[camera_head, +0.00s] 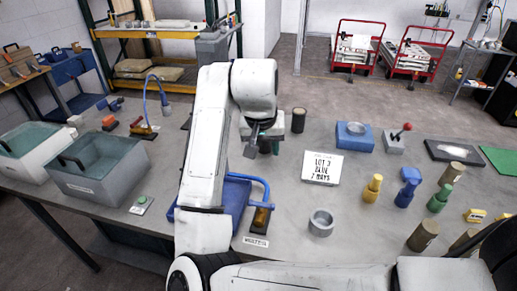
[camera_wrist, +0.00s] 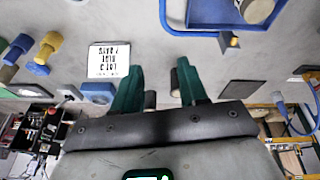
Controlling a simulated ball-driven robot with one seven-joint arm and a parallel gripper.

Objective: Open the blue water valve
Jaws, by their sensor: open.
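A white sign (camera_head: 322,168) stands right of my gripper. A dark cylinder (camera_head: 299,120), a blue block with a round top (camera_head: 354,135) and a red-knobbed lever (camera_head: 403,131) are behind it. A grey ring (camera_head: 321,222) and yellow pegs (camera_head: 372,189) are at right. Grey bins (camera_head: 98,168) stand left.

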